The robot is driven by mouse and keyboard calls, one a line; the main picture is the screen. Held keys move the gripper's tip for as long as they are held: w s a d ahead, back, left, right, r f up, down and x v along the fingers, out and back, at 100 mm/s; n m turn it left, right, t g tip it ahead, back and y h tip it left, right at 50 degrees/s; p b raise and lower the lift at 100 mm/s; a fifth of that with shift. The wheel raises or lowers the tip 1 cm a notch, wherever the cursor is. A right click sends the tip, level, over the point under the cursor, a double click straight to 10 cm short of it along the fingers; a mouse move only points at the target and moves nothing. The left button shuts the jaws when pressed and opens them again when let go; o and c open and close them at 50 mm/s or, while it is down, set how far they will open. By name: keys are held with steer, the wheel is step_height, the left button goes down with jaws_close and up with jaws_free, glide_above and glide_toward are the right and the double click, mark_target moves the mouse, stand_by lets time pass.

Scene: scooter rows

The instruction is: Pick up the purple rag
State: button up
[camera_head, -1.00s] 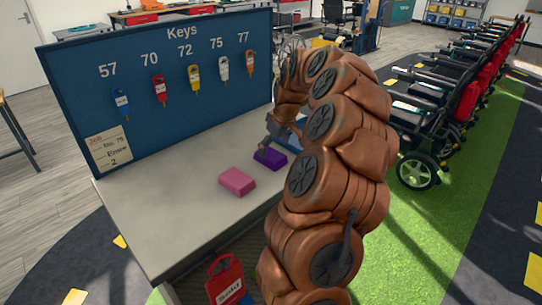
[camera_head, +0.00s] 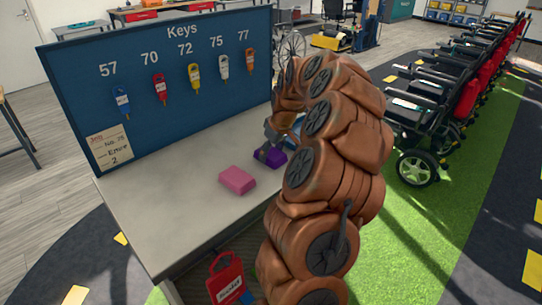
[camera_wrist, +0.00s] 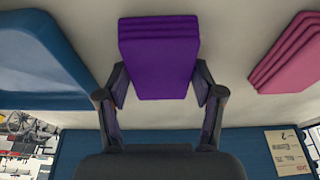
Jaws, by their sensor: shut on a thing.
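The purple rag (camera_head: 270,155) is a folded block on the grey counter, below the key board. In the wrist view the purple rag (camera_wrist: 158,55) sits between my two fingers, with a finger against each side. My gripper (camera_wrist: 160,85) is shut on it. In the head view my gripper (camera_head: 272,142) comes down onto the rag from above and hides part of it. Whether the rag is clear of the counter cannot be told.
The blue key board (camera_head: 165,80) stands behind. A red tag (camera_head: 226,278) hangs below the counter's front. The counter's left part is clear.

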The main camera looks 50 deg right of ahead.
mark_target(271, 155)
steer(key=shift+c, duration=0.2)
steer(key=shift+r+b, duration=0.5)
steer(key=shift+r, duration=1.25)
steer(key=shift+s+a+b, duration=0.35)
steer(key=shift+s+a, duration=0.2)
steer(key=shift+a, duration=0.05)
steer(key=s+a+r+b, duration=0.1)
steer(key=s+a+b, duration=0.2)
steer(key=s+a, duration=0.7)
steer(key=shift+a+r, duration=0.15)
steer(key=shift+r, duration=0.05)
